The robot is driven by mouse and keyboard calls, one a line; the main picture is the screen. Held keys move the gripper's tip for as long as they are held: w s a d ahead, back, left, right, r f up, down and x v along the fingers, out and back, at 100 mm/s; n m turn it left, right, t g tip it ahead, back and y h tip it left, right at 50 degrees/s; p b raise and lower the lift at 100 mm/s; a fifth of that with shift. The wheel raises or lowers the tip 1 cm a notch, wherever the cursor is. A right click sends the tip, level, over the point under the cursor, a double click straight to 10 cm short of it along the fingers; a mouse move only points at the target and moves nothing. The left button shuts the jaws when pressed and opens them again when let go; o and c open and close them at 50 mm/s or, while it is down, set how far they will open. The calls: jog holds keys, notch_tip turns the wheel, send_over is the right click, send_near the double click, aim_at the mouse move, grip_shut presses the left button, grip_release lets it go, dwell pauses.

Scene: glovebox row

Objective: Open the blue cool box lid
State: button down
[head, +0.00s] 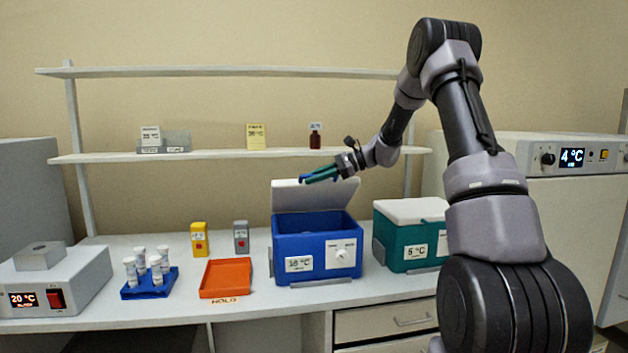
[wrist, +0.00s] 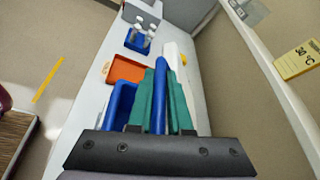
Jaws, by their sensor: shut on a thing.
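The blue cool box (head: 315,246) stands on the bench with a 16 °C label on its front. Its white lid (head: 300,197) is raised and stands nearly upright at the back of the box, so the box is open at the top. My gripper (head: 312,177) is at the lid's upper edge. Its green fingers are shut on a blue bar, which looks like the lid handle (wrist: 160,95). In the wrist view the bar lies between the two fingers (wrist: 160,82). The inside floor of the box is hidden.
A green cool box (head: 400,238) with a closed white lid stands close on the right. An orange tray (head: 226,279) and a blue rack of vials (head: 150,283) are on the left. A shelf (head: 230,156) runs behind, near my gripper's height.

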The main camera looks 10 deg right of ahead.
jog(key=c, duration=1.1)
grip_release()
jog(key=shift+d, duration=0.1)
jog(key=v, duration=1)
jog(key=shift+d+r, duration=0.15)
jog(key=shift+d, duration=0.1)
